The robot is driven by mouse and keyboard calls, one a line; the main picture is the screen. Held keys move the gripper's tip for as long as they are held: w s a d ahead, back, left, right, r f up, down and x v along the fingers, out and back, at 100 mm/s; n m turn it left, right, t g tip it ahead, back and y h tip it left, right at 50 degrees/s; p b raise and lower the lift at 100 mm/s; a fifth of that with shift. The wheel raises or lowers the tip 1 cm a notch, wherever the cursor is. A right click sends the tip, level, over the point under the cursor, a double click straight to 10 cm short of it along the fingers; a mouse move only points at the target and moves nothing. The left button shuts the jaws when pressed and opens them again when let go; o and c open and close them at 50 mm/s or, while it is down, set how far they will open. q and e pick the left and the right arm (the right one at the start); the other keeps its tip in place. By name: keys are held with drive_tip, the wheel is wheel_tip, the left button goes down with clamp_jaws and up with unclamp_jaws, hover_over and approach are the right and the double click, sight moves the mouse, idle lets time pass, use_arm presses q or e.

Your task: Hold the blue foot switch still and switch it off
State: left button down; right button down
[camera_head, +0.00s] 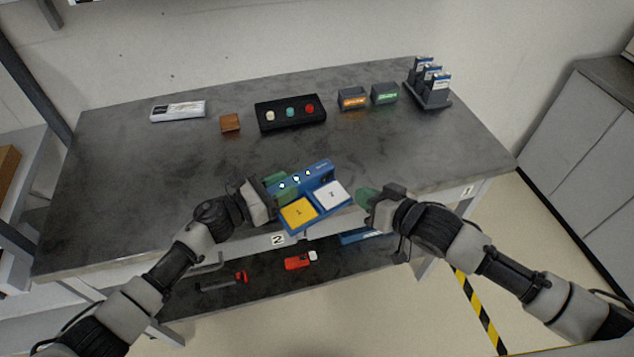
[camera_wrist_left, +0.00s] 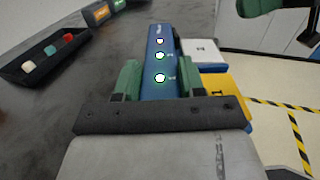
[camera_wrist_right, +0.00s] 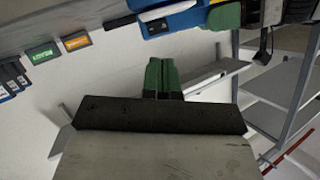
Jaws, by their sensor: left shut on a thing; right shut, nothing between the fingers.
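The blue foot switch (camera_head: 318,175) is at the table's front edge, with a yellow pedal marked 1 (camera_head: 299,212) and a white pedal marked 2 (camera_head: 332,195). Three small lights glow on its raised back bar, also seen in the left wrist view (camera_wrist_left: 159,58). My left gripper (camera_head: 275,184) is shut on the left end of that bar, its green fingers (camera_wrist_left: 160,86) on either side. My right gripper (camera_head: 366,197) is shut and empty, just right of the white pedal and apart from it. The right wrist view shows its closed green fingers (camera_wrist_right: 162,77) and part of the switch (camera_wrist_right: 168,22).
A lower shelf holds a red item (camera_head: 299,261).

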sight(325, 179)
drive_tip(key=s+m, duration=0.1)
drive_tip(key=m, duration=0.3)
drive_tip(key=s+d+m, duration=0.1)
drive_tip(key=s+m, duration=0.1)
drive_tip(key=m, duration=0.3)
drive_tip(key=s+d+m, duration=0.1)
drive_tip(key=m, duration=0.4)
drive_tip(key=shift+s+t, duration=0.25)
drive_tip(key=shift+t, duration=0.15)
drive_tip(key=shift+w, duration=0.1)
drive_tip(key=shift+h, duration=0.3)
drive_tip(key=x, duration=0.9)
drive_tip(key=r+x, duration=0.1)
drive_tip(key=x, duration=0.3)
drive_tip(key=shift+w+a, duration=0.35)
drive_tip(key=shift+a, duration=0.1)
